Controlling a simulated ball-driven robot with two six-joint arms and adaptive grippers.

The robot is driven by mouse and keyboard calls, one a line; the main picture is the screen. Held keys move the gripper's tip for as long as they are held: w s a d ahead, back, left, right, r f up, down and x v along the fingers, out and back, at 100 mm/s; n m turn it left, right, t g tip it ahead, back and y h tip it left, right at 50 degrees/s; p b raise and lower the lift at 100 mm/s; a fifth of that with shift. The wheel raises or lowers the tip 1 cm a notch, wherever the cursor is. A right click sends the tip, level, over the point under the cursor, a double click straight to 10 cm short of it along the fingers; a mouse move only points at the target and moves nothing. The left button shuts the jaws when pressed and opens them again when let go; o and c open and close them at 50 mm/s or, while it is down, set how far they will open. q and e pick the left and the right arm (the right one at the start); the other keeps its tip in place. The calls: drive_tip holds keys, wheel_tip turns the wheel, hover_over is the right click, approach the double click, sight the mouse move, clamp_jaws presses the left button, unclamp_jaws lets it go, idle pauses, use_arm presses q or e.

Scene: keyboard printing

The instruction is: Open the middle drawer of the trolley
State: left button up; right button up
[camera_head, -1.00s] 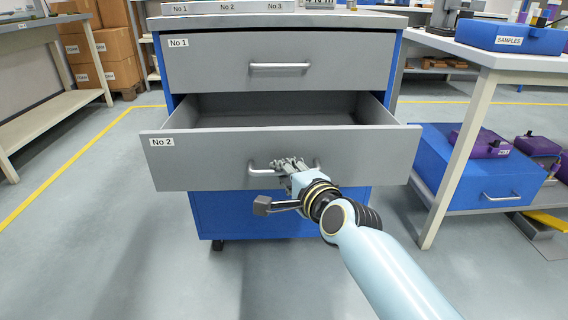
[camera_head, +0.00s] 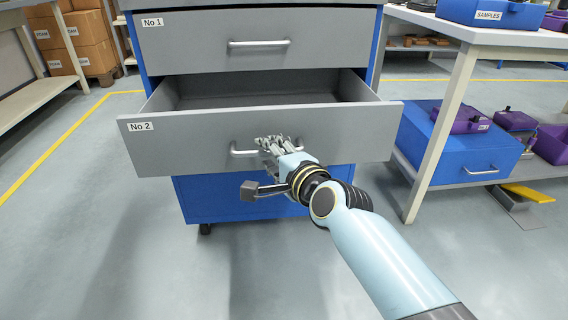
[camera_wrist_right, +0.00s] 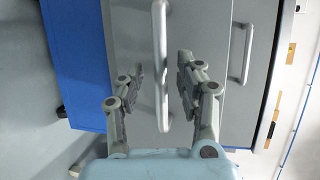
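The trolley's middle drawer, labelled No 2 (camera_head: 190,150), is pulled well out, and its empty inside shows from above. Its bar handle (camera_head: 243,152) is partly hidden behind my right gripper (camera_head: 272,143). In the right wrist view the handle (camera_wrist_right: 160,50) runs between the two fingers of the right gripper (camera_wrist_right: 158,82). The fingers stand apart, with a visible gap to the bar on each side. The top drawer, labelled No 1 (camera_head: 190,45), is closed above it. My left gripper is not in view.
The trolley's blue lower part (camera_head: 250,200) stands on casters. To the right, a white-legged table (camera_head: 440,130) has a blue drawer box (camera_head: 455,150) and purple boxes under it. Cardboard boxes (camera_head: 75,42) stand at the back left. The floor in front is clear.

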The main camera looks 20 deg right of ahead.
drive_tip(key=v, duration=1)
drive_tip(key=shift+s, duration=0.3)
drive_tip(key=s+d+f+n+g, duration=0.2)
drive_tip(key=s+f+n+g, duration=0.25)
drive_tip(key=s+f, duration=0.55)
drive_tip(key=s+d+f+n+g, duration=0.2)
drive_tip(key=s+f+n+g, duration=0.4)
drive_tip(key=f, duration=0.6)
drive_tip(key=s+d+f+n+g+h, duration=0.2)
drive_tip(key=s+d+f+n, duration=0.2)
drive_tip(key=s, duration=0.4)
drive_tip(key=s+d+f+n+g+h, duration=0.1)
drive_tip(key=s+d+f+n+g, duration=0.25)
drive_tip(key=s, duration=0.55)
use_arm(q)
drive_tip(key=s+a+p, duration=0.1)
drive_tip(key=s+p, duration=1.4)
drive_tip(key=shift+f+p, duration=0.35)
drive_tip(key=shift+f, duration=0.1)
use_arm(e)
drive_tip(key=s, duration=1.4)
drive_tip(key=shift+s+d+t, duration=0.2)
drive_tip(key=shift+s+t, duration=0.1)
drive_tip(key=shift+t, duration=0.1)
